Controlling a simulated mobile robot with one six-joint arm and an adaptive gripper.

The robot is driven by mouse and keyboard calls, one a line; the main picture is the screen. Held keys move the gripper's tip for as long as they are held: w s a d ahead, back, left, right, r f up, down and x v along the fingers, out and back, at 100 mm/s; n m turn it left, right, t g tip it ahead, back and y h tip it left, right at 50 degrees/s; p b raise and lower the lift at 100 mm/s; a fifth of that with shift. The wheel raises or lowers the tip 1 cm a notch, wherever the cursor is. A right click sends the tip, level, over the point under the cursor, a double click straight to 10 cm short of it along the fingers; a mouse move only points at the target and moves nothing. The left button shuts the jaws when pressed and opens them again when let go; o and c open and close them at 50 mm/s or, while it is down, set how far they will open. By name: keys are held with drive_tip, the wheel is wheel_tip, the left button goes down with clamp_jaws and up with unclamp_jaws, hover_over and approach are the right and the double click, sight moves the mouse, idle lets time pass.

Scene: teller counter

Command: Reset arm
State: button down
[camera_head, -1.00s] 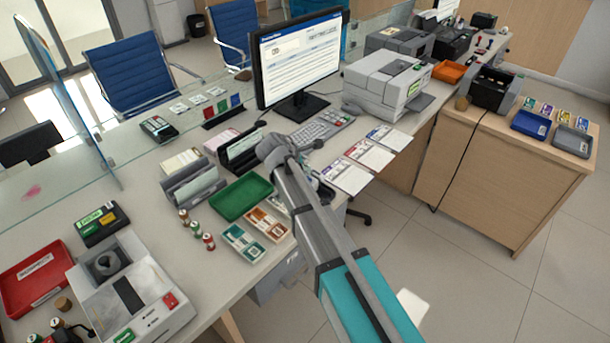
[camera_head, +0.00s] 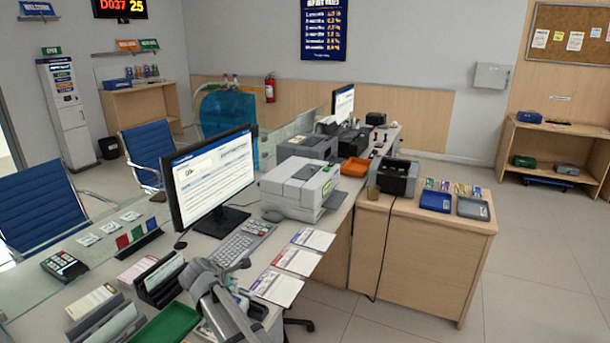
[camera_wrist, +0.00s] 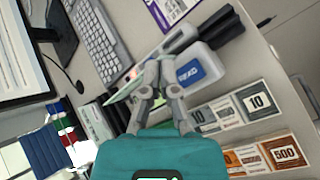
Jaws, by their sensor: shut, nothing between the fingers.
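My arm (camera_head: 228,310) reaches in from the bottom of the head view, over the counter in front of the keyboard. My gripper's fingers (camera_wrist: 160,70) are together and hold nothing in the wrist view. A pale grey item with a blue label (camera_wrist: 190,74) and dark rounded parts lies just beyond the fingertips. I cannot tell whether the fingers touch it. The keyboard (camera_wrist: 99,40) lies to the upper left of the fingers. The teal wrist housing hides part of the counter.
A monitor (camera_head: 210,178), a printer (camera_head: 300,190) and printed forms (camera_head: 295,260) stand or lie around the arm. A green tray (camera_head: 168,325) and card holders (camera_head: 160,278) are to its left. A wooden side counter (camera_head: 420,255) and open floor are to the right.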

drive_tip(key=s+d+f+m+g+p, duration=0.1)
drive_tip(key=s+d+f+m+g, duration=0.2)
drive_tip(key=d+m, duration=0.95)
drive_tip(key=s+d+m+g+p, duration=0.1)
drive_tip(key=s+d+m+g, duration=0.3)
drive_tip(key=d, duration=1.7)
drive_tip(key=s+d+m+g+y, duration=0.1)
drive_tip(key=s+d+m+y, duration=0.1)
drive_tip(key=s+d+m, duration=0.4)
drive_tip(key=s+d, duration=0.3)
drive_tip(key=shift+s+g+y, duration=0.3)
drive_tip(key=shift+y, duration=0.1)
